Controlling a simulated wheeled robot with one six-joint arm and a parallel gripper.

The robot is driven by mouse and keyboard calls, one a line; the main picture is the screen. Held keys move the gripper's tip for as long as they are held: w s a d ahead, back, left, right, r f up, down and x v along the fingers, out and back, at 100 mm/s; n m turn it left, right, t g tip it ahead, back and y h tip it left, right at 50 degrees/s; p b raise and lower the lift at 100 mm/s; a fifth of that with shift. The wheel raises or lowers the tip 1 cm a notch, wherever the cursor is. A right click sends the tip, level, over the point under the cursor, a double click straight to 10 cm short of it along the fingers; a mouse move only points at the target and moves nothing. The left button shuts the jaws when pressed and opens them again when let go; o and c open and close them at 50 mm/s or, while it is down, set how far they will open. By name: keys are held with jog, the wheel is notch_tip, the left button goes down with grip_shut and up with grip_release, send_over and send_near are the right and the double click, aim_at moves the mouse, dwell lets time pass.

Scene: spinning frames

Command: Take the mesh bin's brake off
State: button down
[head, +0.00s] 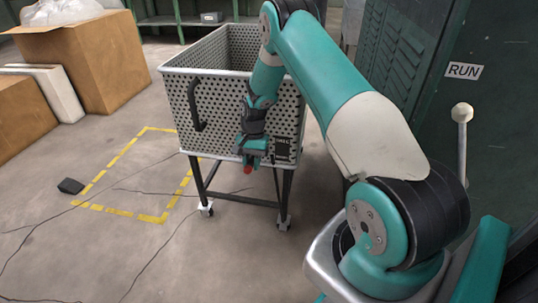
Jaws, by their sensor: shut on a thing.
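The mesh bin (214,107) is a perforated metal box on dark legs with small casters, standing in the middle of the head view. A black handle (195,105) is on its front face at the left. My gripper (249,163) is at the lower front edge of the bin, near its right corner, pointing down. A small dark plate with lettering (283,149) sits just right of my gripper.
Yellow tape (152,218) marks a rectangle on the floor left of the bin. Cardboard boxes (112,62) stand at the left. A green machine labelled RUN (492,130) with a lever (462,135) is at the right.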

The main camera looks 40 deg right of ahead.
aim_at(251, 159)
jog(key=shift+w+r+y+p, duration=0.1)
jog(key=shift+r+y+p, duration=0.25)
jog(key=shift+y, duration=0.15)
jog(key=c, duration=0.9)
grip_release()
jog(key=shift+c, duration=0.2)
notch_tip(251, 159, up, 20)
jog(key=p, duration=0.4)
